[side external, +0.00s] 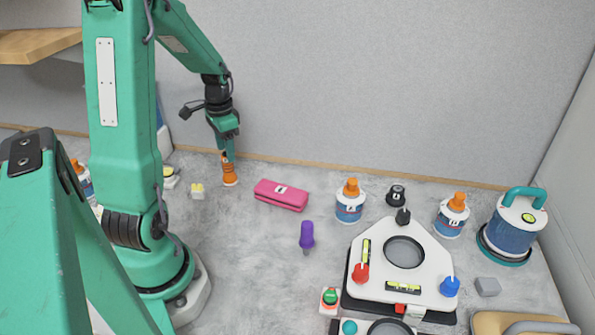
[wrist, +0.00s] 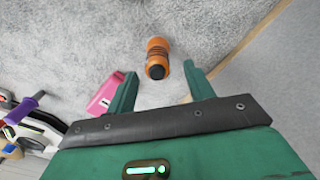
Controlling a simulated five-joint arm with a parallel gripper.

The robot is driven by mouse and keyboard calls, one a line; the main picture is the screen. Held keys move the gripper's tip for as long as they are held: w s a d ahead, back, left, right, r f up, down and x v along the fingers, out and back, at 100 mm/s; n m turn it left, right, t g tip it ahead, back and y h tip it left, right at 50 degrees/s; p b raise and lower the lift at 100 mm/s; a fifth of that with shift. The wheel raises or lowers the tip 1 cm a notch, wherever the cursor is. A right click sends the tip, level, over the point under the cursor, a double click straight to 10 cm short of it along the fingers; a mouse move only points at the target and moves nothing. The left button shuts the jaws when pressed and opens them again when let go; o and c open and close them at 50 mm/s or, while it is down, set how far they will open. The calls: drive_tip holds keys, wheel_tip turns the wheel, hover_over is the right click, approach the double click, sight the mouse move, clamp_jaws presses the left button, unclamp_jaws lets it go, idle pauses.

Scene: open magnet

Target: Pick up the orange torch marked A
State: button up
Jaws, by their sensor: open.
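An orange torch (side external: 229,174) stands on the grey surface near the back wall, left of the pink case. In the wrist view the torch (wrist: 158,50) has dark bands and a black end, and lies just ahead of the gap between my fingers. No letter A can be read on it. My gripper (side external: 228,152) points down at the torch's top. In the wrist view my gripper (wrist: 160,76) has its two green fingers apart, one on either side of the torch's line, with nothing held. Whether the fingers overlap the torch in height is unclear.
A pink case (side external: 281,195) lies right of the torch, with a purple torch (side external: 306,236) in front of it. A small yellow-topped block (side external: 197,191) is at left. Bottles, a white panel (side external: 365,262) and a blue canister (side external: 514,226) fill the right side.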

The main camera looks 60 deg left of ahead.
sight(227, 164)
drive_tip(key=shift+f, duration=0.4)
drive_tip(key=shift+f, duration=0.1)
drive_tip(key=shift+s+d+f, duration=0.15)
drive_tip(key=shift+f, duration=2.35)
drive_tip(key=c, duration=1.1)
drive_tip(key=shift+r, duration=0.2)
